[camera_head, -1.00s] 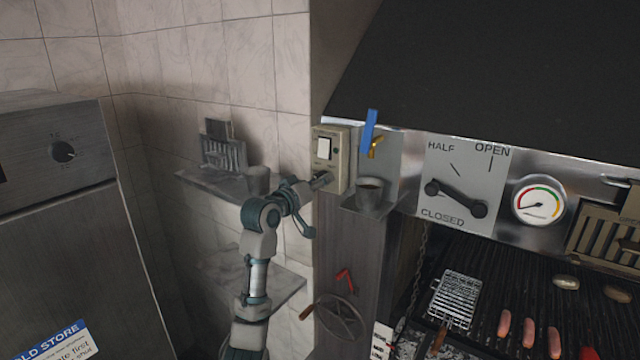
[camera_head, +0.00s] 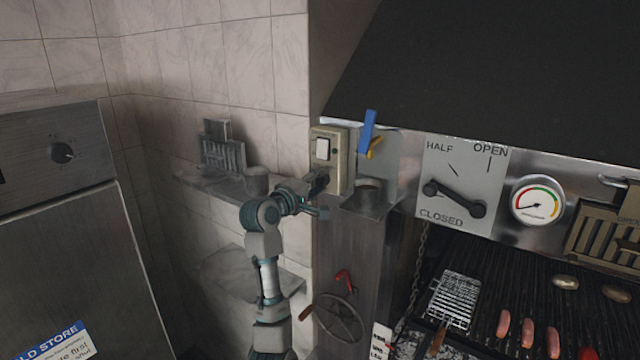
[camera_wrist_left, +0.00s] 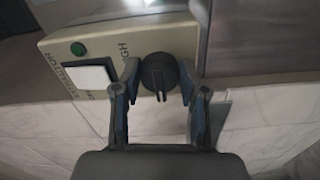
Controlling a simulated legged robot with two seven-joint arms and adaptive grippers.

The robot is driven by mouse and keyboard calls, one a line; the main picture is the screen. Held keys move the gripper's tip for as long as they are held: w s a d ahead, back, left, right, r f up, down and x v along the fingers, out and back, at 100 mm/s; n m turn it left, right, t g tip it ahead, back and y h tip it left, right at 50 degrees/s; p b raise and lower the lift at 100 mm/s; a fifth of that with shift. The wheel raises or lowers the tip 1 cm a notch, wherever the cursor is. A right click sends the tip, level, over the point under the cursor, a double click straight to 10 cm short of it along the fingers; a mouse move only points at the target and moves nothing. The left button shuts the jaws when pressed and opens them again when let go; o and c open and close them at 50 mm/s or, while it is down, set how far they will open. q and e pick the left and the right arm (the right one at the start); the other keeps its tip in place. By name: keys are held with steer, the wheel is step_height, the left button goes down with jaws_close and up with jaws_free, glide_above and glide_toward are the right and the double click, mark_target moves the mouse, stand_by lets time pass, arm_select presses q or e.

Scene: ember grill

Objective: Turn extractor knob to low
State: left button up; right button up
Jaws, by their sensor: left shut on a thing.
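The extractor switch box (camera_head: 341,139) is a cream box on the corner post beside the grill hood. It has a white rocker switch (camera_head: 322,149) and a green button. In the left wrist view, the box (camera_wrist_left: 57,49) carries the white rocker (camera_wrist_left: 84,78), the green button (camera_wrist_left: 78,48) and a round dark knob (camera_wrist_left: 160,74). My left gripper (camera_head: 319,184) reaches the lower part of the box. In the wrist view, its fingers (camera_wrist_left: 159,88) are shut on the knob, one on each side. The knob's low mark cannot be read. My right gripper is not in view.
A damper lever (camera_head: 455,197) and a gauge (camera_head: 537,202) are on the hood front.

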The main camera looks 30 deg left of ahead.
arm_select(q)
steer(key=shift+a+n, duration=0.15)
steer(key=shift+n, duration=0.65)
steer(key=shift+f, duration=0.1)
steer(key=o, duration=1.1)
steer(key=shift+o, duration=0.2)
steer(key=shift+s+a, duration=0.1)
steer(key=s+a, duration=0.1)
steer(key=s, duration=1)
steer(key=shift+s+f, duration=0.15)
steer(key=shift+s, duration=0.15)
